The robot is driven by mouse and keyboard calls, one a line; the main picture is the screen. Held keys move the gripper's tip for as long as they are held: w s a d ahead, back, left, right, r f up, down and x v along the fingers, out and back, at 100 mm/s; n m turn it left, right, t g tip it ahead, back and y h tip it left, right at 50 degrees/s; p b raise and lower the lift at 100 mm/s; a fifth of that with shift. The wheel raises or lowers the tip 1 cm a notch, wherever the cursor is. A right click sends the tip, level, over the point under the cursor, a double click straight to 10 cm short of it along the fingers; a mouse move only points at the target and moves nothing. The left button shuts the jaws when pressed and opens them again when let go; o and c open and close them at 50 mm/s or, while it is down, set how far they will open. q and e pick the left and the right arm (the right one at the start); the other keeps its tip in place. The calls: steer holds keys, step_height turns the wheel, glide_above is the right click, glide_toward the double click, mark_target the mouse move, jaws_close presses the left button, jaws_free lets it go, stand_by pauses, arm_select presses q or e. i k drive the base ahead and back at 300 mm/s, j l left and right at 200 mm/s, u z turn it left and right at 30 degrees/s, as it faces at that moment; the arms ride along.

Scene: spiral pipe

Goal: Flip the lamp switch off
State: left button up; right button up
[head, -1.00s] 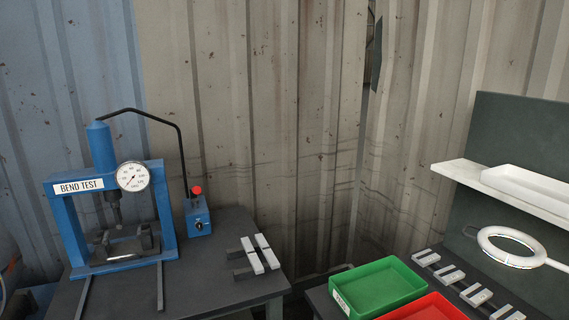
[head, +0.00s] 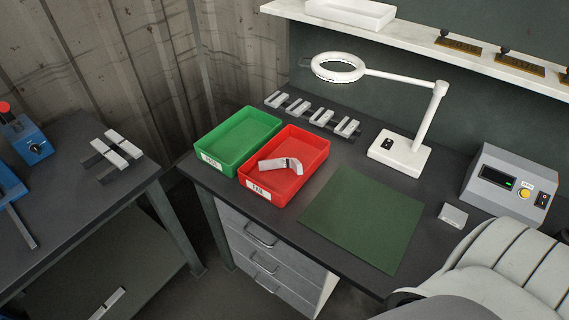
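The white ring lamp (head: 337,68) stands at the back of the right-hand dark bench, its ring reaching left on a jointed arm. Its square white base (head: 400,153) rests on the bench. A small black rocker switch (head: 387,144) sits on the left part of the base's top; its position is too small to tell. The ring looks bright white, but I cannot tell surely whether it is lit. Neither gripper is in view.
A green tray (head: 270,126) and a red tray (head: 321,146), holding a bent metal piece (head: 283,168), stand left of the lamp. A green mat (head: 362,218) lies in front. A grey control box (head: 510,184) is at right. A shelf (head: 410,35) runs above. The front right bench corner is hidden.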

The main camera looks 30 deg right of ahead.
mark_target(388, 142)
steer(key=z, duration=1.9)
